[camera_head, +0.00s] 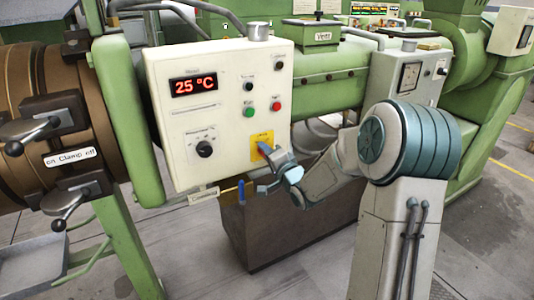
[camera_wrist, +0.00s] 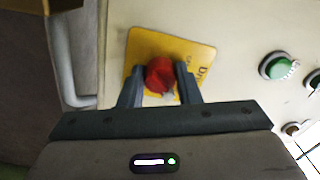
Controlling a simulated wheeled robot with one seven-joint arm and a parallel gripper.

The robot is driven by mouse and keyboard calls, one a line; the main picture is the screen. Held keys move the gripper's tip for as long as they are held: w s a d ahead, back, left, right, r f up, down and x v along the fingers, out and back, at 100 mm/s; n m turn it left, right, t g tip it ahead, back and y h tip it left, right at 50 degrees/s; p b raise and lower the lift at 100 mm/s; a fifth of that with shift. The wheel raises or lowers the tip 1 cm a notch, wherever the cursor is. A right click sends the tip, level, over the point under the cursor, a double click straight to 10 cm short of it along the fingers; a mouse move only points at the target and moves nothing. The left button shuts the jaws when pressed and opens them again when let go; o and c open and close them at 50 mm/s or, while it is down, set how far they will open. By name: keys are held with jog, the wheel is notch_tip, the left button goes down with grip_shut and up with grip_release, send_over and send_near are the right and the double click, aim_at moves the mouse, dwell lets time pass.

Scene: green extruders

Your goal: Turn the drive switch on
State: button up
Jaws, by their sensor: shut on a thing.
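The drive switch is a red rotary knob (camera_wrist: 159,74) on a yellow plate (camera_wrist: 137,55), seen in the wrist view. In the head view the yellow plate (camera_head: 257,137) is at the lower right of the cream control panel (camera_head: 222,150), and my gripper covers the knob there. My gripper (camera_wrist: 160,88) is at the knob, with one dark finger on each side of it, shut on it. It also shows in the head view (camera_head: 264,150) in front of the plate. The plate's lettering is partly hidden, so I cannot read the switch's position.
The panel also carries a red "25 °C" display (camera_head: 194,85), a black rotary knob (camera_head: 204,149), a green button (camera_head: 249,112) and a red button (camera_head: 276,106). A brown box-like base (camera_head: 290,225) stands below. Clamp levers (camera_head: 62,222) stick out at the left.

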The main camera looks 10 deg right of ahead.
jog(key=o, duration=1)
jog(key=shift+s, duration=0.1)
jog(key=b+v, duration=0.1)
jog(key=v, duration=1.2)
jog(key=shift+s+d, duration=0.15)
jog(key=shift+s, duration=0.15)
